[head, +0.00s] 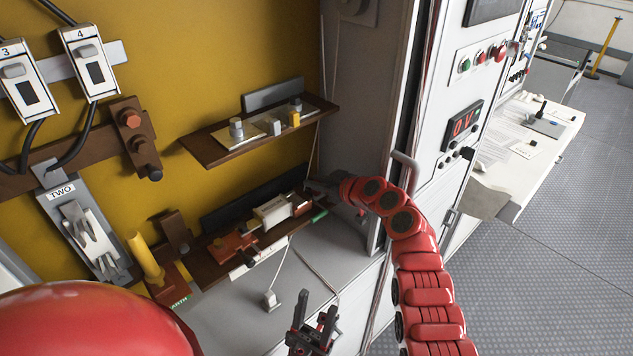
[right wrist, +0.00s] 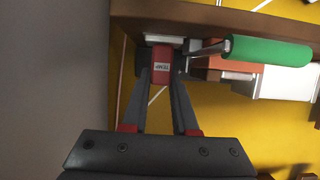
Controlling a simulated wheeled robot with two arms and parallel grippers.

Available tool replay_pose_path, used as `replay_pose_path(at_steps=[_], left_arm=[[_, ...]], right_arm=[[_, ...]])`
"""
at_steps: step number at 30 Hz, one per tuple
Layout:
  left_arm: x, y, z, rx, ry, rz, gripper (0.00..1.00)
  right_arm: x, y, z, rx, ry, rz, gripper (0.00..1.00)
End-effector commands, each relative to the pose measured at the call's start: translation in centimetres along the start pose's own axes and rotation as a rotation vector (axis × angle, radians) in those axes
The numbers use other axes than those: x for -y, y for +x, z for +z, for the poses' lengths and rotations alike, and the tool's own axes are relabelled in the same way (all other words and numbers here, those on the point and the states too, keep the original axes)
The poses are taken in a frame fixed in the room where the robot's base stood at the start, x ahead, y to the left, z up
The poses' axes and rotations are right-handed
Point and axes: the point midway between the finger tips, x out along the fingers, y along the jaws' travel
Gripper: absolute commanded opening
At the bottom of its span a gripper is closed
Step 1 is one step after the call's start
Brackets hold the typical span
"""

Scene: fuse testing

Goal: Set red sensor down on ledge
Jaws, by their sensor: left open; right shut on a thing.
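In the right wrist view my right gripper (right wrist: 162,75) is shut on the small red sensor (right wrist: 162,68), which has a pale label. The sensor is close to the brown ledge (right wrist: 215,22); I cannot tell whether they touch. In the head view my right gripper (head: 318,187) is at the right end of the lower brown ledge (head: 212,270), and the sensor cannot be made out there. My left gripper (head: 314,330) is open and empty, low in the head view, in front of the grey cabinet top.
A green-handled tool (right wrist: 268,50) is beside the sensor; it also shows in the head view (head: 319,216). A cream block (head: 272,211) sits on the lower ledge. An upper shelf (head: 215,149) holds small parts.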

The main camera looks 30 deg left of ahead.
Motion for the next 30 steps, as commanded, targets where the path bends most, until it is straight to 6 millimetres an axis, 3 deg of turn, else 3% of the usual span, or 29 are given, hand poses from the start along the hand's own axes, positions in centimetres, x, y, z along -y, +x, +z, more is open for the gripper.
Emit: replay_pose_path(at_steps=[8, 9, 15, 25, 30], left_arm=[[0.0, 0.0, 0.0, 0.000, 0.000, 0.000, 0.50], [0.0, 0.0, 0.0, 0.000, 0.000, 0.000, 0.50], [0.0, 0.0, 0.0, 0.000, 0.000, 0.000, 0.50], [0.0, -0.2, 0.0, 0.000, 0.000, 0.000, 0.50], [-0.1, -1.7, 0.3, 0.000, 0.000, 0.000, 0.50]], right_arm=[[0.0, 0.0, 0.0, 0.000, 0.000, 0.000, 0.00], [0.0, 0.0, 0.0, 0.000, 0.000, 0.000, 0.29], [0.0, 0.0, 0.0, 0.000, 0.000, 0.000, 0.62], [0.0, -0.1, -0.2, 0.000, -0.001, 0.000, 0.62], [-0.1, -0.8, -2.1, -0.007, -0.006, 0.004, 0.62]])
